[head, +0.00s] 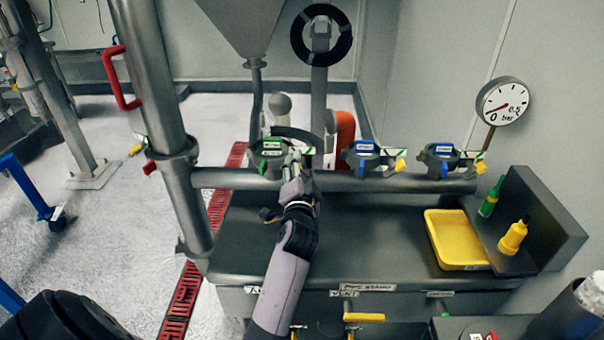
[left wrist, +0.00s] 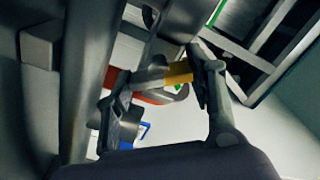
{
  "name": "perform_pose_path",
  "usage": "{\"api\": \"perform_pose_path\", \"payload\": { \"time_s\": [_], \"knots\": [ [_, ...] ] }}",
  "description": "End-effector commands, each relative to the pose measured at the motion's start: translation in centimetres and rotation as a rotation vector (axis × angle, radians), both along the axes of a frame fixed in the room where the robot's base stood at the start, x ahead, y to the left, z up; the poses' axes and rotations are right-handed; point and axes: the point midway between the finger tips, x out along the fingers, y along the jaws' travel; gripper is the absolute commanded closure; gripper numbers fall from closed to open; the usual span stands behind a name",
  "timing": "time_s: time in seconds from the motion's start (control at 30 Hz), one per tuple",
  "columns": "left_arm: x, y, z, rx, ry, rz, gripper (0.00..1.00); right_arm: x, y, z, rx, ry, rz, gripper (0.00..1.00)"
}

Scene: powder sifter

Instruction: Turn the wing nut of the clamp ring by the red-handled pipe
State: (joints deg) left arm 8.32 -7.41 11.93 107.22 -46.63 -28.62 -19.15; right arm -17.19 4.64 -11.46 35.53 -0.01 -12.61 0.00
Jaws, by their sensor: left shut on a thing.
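The red-handled pipe (head: 160,95) stands upright at the left in the head view, with its red handle (head: 116,78). A ring-shaped fitting with green labels (head: 268,147) sits on the horizontal pipe to its right. My left gripper (head: 297,172) is at the right side of this fitting and partly covers it. In the left wrist view my left gripper (left wrist: 165,82) is shut on a yellow-tipped grey piece (left wrist: 178,72), taken as the wing nut. In the head view this piece is mostly hidden by the gripper. My right gripper is not in view.
Two blue-labelled fittings (head: 368,158) (head: 441,158) with yellow ends sit further right on the horizontal pipe (head: 335,182). A yellow tray (head: 457,240), a green bottle (head: 491,197) and a yellow bottle (head: 513,238) stand at the right. A pressure gauge (head: 503,101) is above.

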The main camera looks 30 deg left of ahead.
Motion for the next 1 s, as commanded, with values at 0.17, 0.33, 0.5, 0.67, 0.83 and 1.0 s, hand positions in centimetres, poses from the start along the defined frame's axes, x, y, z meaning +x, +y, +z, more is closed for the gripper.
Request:
{"api": "perform_pose_path", "payload": {
  "time_s": [0.17,0.33,0.5,0.67,0.83,1.0],
  "knots": [
    [-0.02,0.00,-0.18,-0.056,-0.031,0.000,0.78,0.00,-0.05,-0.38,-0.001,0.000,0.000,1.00],
    [-0.01,0.00,-0.12,-0.079,-0.045,0.000,0.78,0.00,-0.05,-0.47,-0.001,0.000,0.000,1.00],
    [-0.01,-0.01,-0.10,-0.085,-0.049,0.000,0.78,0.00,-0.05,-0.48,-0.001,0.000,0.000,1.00],
    [-0.01,-0.01,-0.10,-0.085,-0.049,0.000,0.78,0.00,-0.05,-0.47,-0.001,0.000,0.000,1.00],
    [-0.01,-0.01,-0.10,-0.084,-0.048,0.000,0.46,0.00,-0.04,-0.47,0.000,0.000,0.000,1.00],
    [-0.01,0.00,-0.06,-0.083,-0.050,0.000,0.34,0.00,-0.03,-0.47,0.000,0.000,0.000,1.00]
  ]
}}
